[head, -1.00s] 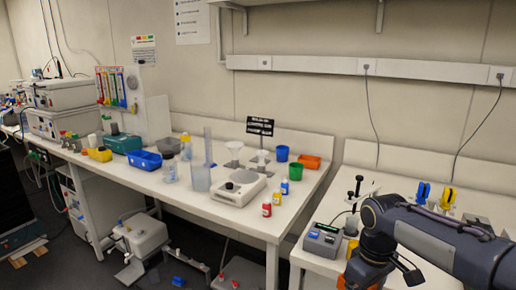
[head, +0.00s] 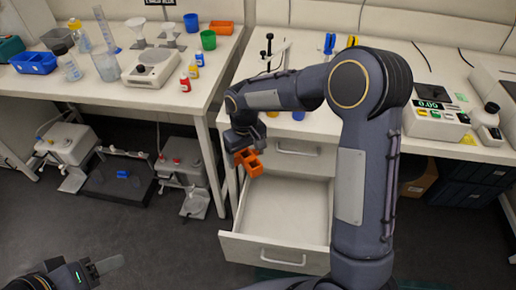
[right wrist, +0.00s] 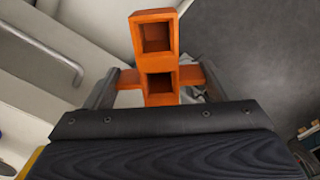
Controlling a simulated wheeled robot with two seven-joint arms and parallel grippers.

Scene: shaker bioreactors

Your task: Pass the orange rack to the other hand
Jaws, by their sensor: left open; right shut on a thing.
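The orange rack (head: 249,163) hangs in my right gripper (head: 246,148), above the open drawer's left side in the head view. In the right wrist view the rack (right wrist: 154,52) shows two square openings, with the gripper's two fingers (right wrist: 150,84) closed on its side tabs. My left gripper (head: 102,267) is low in the bottom left corner of the head view, open and empty, well apart from the rack. Only part of the left gripper is in frame.
An open, empty white drawer (head: 287,212) juts from the right bench. The left bench holds a scale (head: 158,66), small bottles, cups and an orange bin (head: 221,27). Devices (head: 66,146) stand on the floor below. The floor between my left gripper and the drawer looks clear.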

